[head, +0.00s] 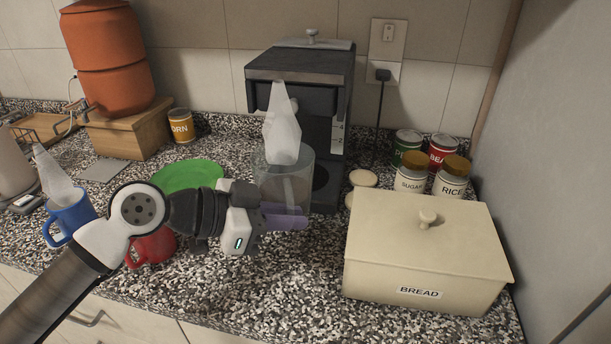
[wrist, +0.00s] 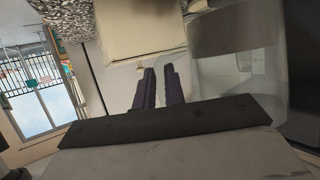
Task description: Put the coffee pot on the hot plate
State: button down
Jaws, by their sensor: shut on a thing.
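The coffee pot (head: 285,180) is a clear glass vessel with a crumpled white paper or cloth (head: 282,130) sticking up out of it. It stands upright in front of the black coffee machine (head: 300,75). The dark round hot plate (head: 321,178) shows in part at the machine's base, behind and right of the pot. My gripper (head: 287,217) is at the pot's lower front, its purple fingers shut on the pot; the exact grip spot is unclear. In the wrist view the fingers (wrist: 160,88) are close together, with the clear pot (wrist: 235,75) to their right.
A cream bread box (head: 425,245) stands to the right, with several jars and cans (head: 430,165) behind it. A green plate (head: 188,176), a red mug (head: 152,248) and a blue mug (head: 68,218) are left. An orange dispenser (head: 105,60) stands on a wooden box (head: 130,128).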

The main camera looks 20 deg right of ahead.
aim_at(265, 168)
jog(key=w+d+f+p, duration=0.3)
jog(key=w+d+p, duration=0.2)
jog(key=w+d, duration=0.4)
jog(key=shift+w, duration=2.1)
jog(key=shift+f, duration=0.15)
jog(key=shift+f, duration=0.15)
jog(key=c, duration=1.5)
grip_release()
jog(key=b+v, duration=0.2)
jog(key=v, duration=1)
jog(key=shift+b, duration=0.3)
jog(key=shift+r, duration=0.2)
